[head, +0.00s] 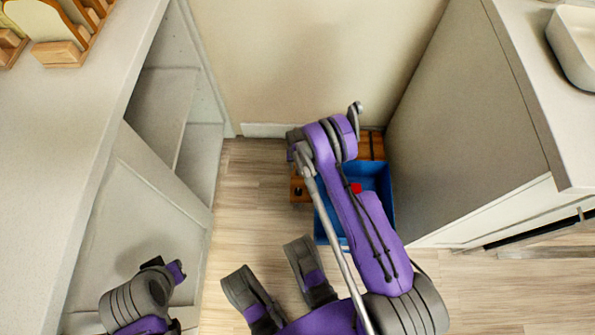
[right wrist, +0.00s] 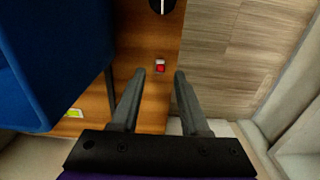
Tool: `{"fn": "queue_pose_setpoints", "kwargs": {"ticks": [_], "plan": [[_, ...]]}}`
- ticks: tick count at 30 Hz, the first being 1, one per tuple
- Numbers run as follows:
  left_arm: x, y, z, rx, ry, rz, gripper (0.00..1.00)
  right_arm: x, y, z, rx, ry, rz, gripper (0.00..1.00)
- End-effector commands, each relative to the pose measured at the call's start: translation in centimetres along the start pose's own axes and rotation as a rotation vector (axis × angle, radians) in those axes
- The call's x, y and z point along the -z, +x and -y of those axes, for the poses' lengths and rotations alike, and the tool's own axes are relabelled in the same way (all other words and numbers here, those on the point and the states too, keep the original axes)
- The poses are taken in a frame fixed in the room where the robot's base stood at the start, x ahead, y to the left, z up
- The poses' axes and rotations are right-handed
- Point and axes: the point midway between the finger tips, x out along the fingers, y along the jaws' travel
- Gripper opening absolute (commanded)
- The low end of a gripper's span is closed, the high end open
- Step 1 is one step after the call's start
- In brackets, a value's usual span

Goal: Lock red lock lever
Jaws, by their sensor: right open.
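The red lock lever (right wrist: 160,66), a small red piece with a whitish end, sits on a brown wooden board (right wrist: 150,100) in the right wrist view. My right gripper (right wrist: 159,73) is open, with one finger to each side of the lever in the picture. I cannot tell the height gap between fingertips and lever. In the head view my right arm reaches over the wooden base (head: 371,146) and hides its own gripper. A small red piece (head: 356,188) shows at the blue bin there; I cannot tell whether it is the same lever.
A blue bin (right wrist: 60,60) stands beside the board; it shows in the head view (head: 385,205). A dark round part (right wrist: 162,5) is on the board's far end. Cabinets (head: 470,140) and an open shelf unit (head: 150,150) flank the bare floor (head: 245,190).

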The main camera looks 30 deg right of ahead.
Motion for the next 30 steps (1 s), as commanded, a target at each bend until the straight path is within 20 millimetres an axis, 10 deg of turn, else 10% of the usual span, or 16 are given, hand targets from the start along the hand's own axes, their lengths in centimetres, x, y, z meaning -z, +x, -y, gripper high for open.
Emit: {"fn": "queue_pose_setpoints", "kwargs": {"ticks": [18,26,30], "plan": [[-0.1,0.7,0.0,0.000,0.000,-0.001,0.00,0.0,3.8,0.0,0.000,0.000,0.000,0.45],[-0.1,0.7,0.0,0.000,0.000,-0.001,0.00,0.0,3.8,0.0,0.000,0.000,0.000,0.00],[-0.1,0.7,0.0,0.000,0.000,-0.001,0.00,0.0,3.8,0.0,0.000,0.000,0.000,0.00]]}}
